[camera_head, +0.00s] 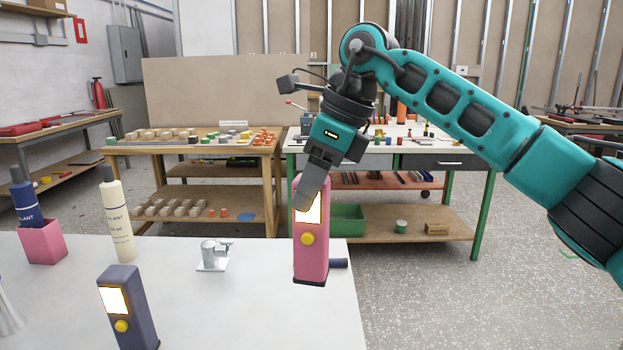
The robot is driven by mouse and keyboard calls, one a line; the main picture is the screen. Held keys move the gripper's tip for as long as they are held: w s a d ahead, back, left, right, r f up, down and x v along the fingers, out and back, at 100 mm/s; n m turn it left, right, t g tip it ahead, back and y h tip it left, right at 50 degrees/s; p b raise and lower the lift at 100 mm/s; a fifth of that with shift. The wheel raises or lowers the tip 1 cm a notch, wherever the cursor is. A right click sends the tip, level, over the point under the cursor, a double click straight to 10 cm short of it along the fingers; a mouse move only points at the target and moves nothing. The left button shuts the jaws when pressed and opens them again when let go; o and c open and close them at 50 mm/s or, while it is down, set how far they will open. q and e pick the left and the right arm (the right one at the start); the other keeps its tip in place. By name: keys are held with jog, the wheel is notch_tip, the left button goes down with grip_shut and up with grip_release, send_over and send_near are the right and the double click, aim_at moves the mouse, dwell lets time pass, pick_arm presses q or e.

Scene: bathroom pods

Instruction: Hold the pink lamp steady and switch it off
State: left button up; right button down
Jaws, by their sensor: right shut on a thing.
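The pink lamp (311,262) stands upright near the right edge of the white table. Its front has a bright, lit panel (309,212) and a round yellow button (307,239). My right gripper (308,192) comes down from above and is shut on the lamp's upper part. One finger covers part of the lamp's top and panel; the other finger is hidden. Nothing touches the yellow button. My left gripper is not in view.
A dark blue lamp (130,318) with a lit panel stands at the front left. A small silver fixture (214,256), a cream sealant tube (117,220) and a pink box (43,244) holding a blue tube (27,200) are also on the white table (235,310). A dark cylinder (339,263) lies beside the pink lamp.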

jog(key=b, duration=0.2)
send_over(312, 264)
jog(key=w, duration=0.2)
jog(key=shift+w+f, duration=0.15)
jog(key=shift+f, duration=2)
jog(key=shift+f+b, duration=0.6)
jog(key=shift+f, duration=0.15)
jog(key=shift+f+b, duration=0.4)
jog(key=shift+f, duration=0.3)
jog(key=shift+f+b, duration=0.3)
jog(key=shift+f, duration=0.25)
jog(key=shift+f+b, duration=0.75)
jog(key=shift+f, duration=0.5)
jog(key=shift+f+b, duration=0.6)
jog(key=shift+f, duration=0.45)
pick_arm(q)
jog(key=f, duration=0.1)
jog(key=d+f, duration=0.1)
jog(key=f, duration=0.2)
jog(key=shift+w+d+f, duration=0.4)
pick_arm(e)
jog(key=shift+f, duration=0.25)
